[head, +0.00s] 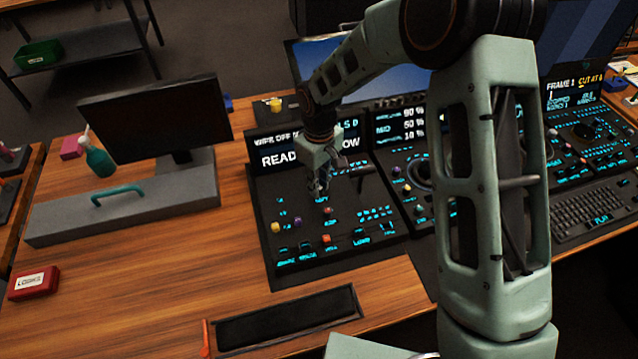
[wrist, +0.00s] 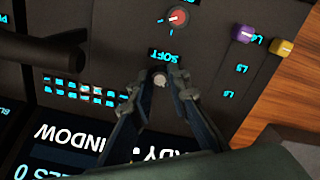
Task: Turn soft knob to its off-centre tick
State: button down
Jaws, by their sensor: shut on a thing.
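The soft knob (wrist: 160,80) is a small grey-white cap in the wrist view, beside a cyan "SOFT" label (wrist: 167,56) that reads upside down there. My gripper (wrist: 159,85) has one finger on each side of the knob and is shut on it. In the head view my gripper (head: 320,190) is down at the upper middle of the black panel (head: 345,248), and the knob is hidden behind the fingers. The knob's pointer and ticks cannot be made out in either view.
A red knob (wrist: 176,17) is close by on the panel. A purple knob (wrist: 242,34) and a yellow knob (wrist: 283,47) stand near its edge. A display (head: 290,157) rises behind my gripper.

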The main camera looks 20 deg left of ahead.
jog(key=c, duration=1.8)
grip_release()
jog(key=shift+c, duration=0.2)
notch_tip(320, 180, up, 12)
